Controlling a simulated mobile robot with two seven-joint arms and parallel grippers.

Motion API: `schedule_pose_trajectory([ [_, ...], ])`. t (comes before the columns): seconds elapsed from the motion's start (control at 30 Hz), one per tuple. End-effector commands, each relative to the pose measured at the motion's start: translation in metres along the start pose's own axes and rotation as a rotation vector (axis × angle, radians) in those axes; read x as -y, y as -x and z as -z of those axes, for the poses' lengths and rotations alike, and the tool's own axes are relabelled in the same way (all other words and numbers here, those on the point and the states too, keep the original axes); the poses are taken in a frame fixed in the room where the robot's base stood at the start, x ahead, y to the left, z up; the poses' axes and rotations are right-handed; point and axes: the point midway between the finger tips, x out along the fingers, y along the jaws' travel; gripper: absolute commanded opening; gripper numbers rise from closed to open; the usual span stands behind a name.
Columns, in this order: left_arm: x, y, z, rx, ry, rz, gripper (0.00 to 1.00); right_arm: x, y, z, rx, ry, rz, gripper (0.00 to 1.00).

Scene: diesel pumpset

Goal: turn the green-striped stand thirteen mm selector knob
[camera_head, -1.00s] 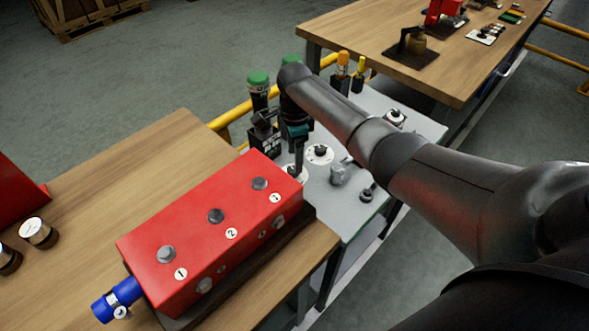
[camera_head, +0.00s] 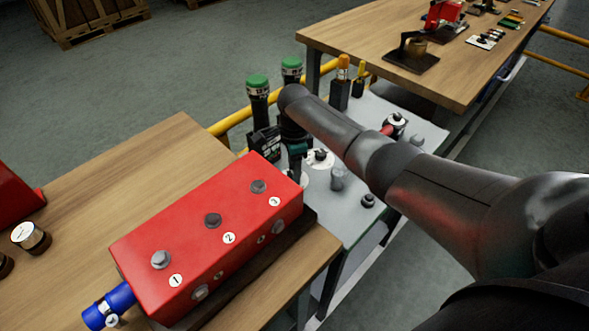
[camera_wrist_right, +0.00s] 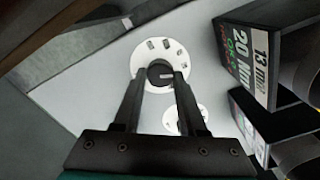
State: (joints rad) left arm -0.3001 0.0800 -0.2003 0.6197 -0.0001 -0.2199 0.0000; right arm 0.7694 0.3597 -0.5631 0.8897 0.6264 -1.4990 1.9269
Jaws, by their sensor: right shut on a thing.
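The selector knob (camera_wrist_right: 160,72) is a small dark round knob at the centre of a white marked dial (camera_wrist_right: 151,47). In the right wrist view it sits between my right fingertips (camera_wrist_right: 158,82). My right gripper is shut on it. A black stand (camera_wrist_right: 228,55) with a label reading 13 mm, 20 Nm stands to the right of the dial there. In the head view, my right gripper (camera_head: 297,174) points down at the grey bench behind the red box, its fingertips partly hidden. Two black tools with green caps (camera_head: 257,81) stand just beyond. My left gripper is not in view.
A red box (camera_head: 205,230) with numbered bolts stands close in front of my right gripper. A second white dial (camera_head: 325,163) and several small fittings are on the grey bench (camera_head: 353,205). Orange-capped (camera_head: 342,64) and yellow-capped tools stand behind.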

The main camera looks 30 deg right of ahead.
Motion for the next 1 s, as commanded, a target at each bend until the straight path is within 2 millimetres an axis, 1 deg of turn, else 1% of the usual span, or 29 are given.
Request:
schedule_pose_trajectory([
  [0.03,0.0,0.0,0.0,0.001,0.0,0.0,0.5,0.0,0.0,0.0,0.0,0.0,0.0,0.28],
  [0.2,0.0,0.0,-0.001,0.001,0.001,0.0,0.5,0.0,0.0,0.0,0.0,0.0,0.0,0.09],
  [0.3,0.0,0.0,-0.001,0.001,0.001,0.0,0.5,0.0,0.0,0.0,0.0,0.0,0.0,0.0],
  [0.67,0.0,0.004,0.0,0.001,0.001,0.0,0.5,0.0,0.001,0.0,0.0,0.021,-0.002,0.0],
  [0.87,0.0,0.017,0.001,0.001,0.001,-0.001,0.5,-0.001,0.003,-0.001,0.002,0.105,-0.004,0.0],
  [1.0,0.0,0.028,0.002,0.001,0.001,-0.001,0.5,-0.001,0.003,-0.001,0.002,0.208,-0.005,0.0],
])
